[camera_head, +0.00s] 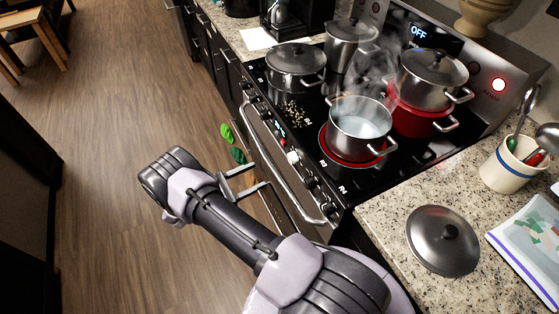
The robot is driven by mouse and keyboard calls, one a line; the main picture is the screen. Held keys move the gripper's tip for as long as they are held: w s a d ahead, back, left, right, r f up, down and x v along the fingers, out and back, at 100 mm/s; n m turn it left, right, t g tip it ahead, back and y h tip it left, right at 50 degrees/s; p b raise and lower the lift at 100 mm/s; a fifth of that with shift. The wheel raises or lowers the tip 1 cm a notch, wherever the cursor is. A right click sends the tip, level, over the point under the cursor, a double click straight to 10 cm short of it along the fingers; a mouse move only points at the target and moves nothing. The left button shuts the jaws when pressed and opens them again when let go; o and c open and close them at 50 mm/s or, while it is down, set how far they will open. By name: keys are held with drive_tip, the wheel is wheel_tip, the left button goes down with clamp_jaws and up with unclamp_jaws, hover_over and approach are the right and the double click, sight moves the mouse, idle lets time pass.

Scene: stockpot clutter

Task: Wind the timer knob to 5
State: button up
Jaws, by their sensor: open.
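My gripper (250,180) is in front of the stove's front edge, beside the oven handle (283,160). Its two fingers are apart with nothing visible between them. The stove (375,188) has a narrow front control strip (268,122) with small knobs and coloured lights, too small to read. A pale knob-like part (293,157) shows on that strip; I cannot tell whether it is the timer knob. No numbered timer dial is readable.
A steaming open pot (360,128) stands on a glowing red burner. A lidded pot (295,66), a tall pot (350,45) and a stacked steel pot (432,78) crowd the cooktop. A loose lid (443,240) lies on the right counter. Wooden floor (110,110) is open at left.

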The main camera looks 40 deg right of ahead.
sight(289, 160)
drive_tip(key=d, duration=0.4)
drive_tip(key=s+d, duration=0.1)
drive_tip(key=d, duration=0.3)
drive_tip(key=s+d+b, duration=0.1)
drive_tip(key=d, duration=0.3)
drive_tip(key=shift+d, duration=0.1)
clamp_jaws()
